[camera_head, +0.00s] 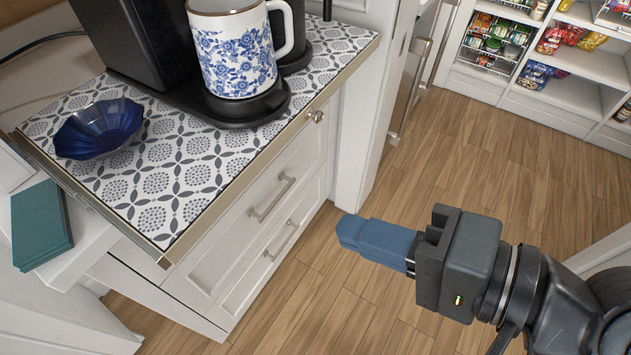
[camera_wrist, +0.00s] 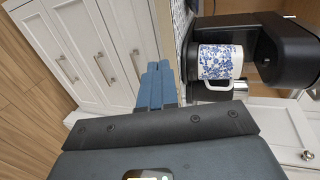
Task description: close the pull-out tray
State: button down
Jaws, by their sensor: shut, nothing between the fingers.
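The pull-out tray (camera_head: 158,250) has a blue-grey and white patterned top and a metal rim, above a white cabinet. A small round knob (camera_head: 316,116) is near its front edge. How far the tray is out, I cannot tell. In the wrist view a strip of the tray (camera_wrist: 181,20) shows beside the mug. My gripper (camera_head: 345,232), with blue fingers, is shut and empty, in front of the cabinet and apart from the tray in the head view. In the wrist view its fingertips (camera_wrist: 157,66) point toward the cabinet front.
On the tray are a blue glass bowl (camera_head: 98,128) and a black coffee machine (camera_head: 140,40) with a blue-and-white mug (camera_head: 235,60). White drawers (camera_head: 255,215) with bar handles are below. A teal book (camera_head: 40,225) lies at left. Wood floor (camera_head: 480,150) is clear toward the pantry shelves (camera_head: 560,90).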

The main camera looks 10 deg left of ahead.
aim_at(240, 187)
jog(key=x, duration=0.9)
jog(key=r+x, duration=0.1)
jog(key=x, duration=0.3)
jog(key=shift+w+a+f, duration=0.15)
jog(key=shift+a, duration=0.3)
